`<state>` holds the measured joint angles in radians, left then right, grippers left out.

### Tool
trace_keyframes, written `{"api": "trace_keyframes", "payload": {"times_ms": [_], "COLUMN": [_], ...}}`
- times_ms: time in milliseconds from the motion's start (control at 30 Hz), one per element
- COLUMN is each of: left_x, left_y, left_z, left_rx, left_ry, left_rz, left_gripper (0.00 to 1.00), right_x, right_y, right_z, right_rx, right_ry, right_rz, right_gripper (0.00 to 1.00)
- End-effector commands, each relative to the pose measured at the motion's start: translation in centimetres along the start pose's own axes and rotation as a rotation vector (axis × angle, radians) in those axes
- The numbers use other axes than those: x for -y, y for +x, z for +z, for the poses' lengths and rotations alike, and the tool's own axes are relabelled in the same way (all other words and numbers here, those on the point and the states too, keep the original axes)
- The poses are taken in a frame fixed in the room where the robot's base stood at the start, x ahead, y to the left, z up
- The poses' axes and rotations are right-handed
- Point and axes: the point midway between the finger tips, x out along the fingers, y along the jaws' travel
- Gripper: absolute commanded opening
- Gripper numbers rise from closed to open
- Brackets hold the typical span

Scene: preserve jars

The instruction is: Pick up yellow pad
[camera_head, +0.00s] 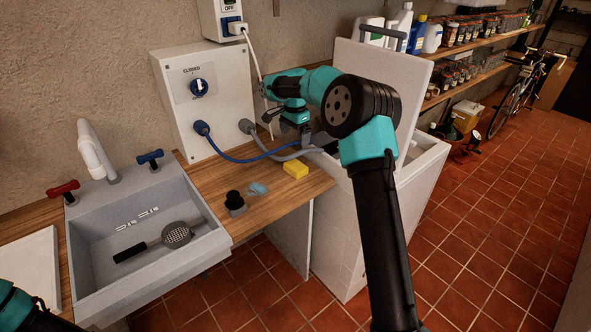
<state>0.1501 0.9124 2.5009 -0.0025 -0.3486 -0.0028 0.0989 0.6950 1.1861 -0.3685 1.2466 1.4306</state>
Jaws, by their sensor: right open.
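The yellow pad (296,170) is a small block lying on the wooden counter, near its right end beside the white washer. My right arm reaches in from the lower right, and its gripper (304,136) points down above and slightly behind the pad, apart from it. The right gripper is open, and nothing shows between its fingers. Part of my left arm shows at the lower left corner; its gripper is out of the picture.
A dark round-topped object (235,202) and a light blue piece (258,188) lie left of the pad. A blue hose (243,160) and a grey hose (285,155) run behind it. The sink (150,213) holds a strainer (176,234). The washer's lid (408,80) stands raised.

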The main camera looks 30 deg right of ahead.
Motion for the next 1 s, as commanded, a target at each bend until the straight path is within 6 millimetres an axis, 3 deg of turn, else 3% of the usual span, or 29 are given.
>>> {"api": "trace_keyframes", "payload": {"times_ms": [500,1000], "left_x": [0.0,0.0], "left_y": [0.0,0.0], "left_z": [0.0,0.0], "left_rx": [0.0,0.0], "left_ry": [0.0,0.0], "left_rz": [0.0,0.0], "left_gripper": [0.56,0.56], "right_x": [0.0,-0.1], "right_y": [8.4,9.3], "right_z": [0.0,0.0], "right_rx": [0.001,0.0], "right_ry": [0.0,0.0], "right_rz": [0.001,0.0], "right_gripper": [1.0,1.0]}}
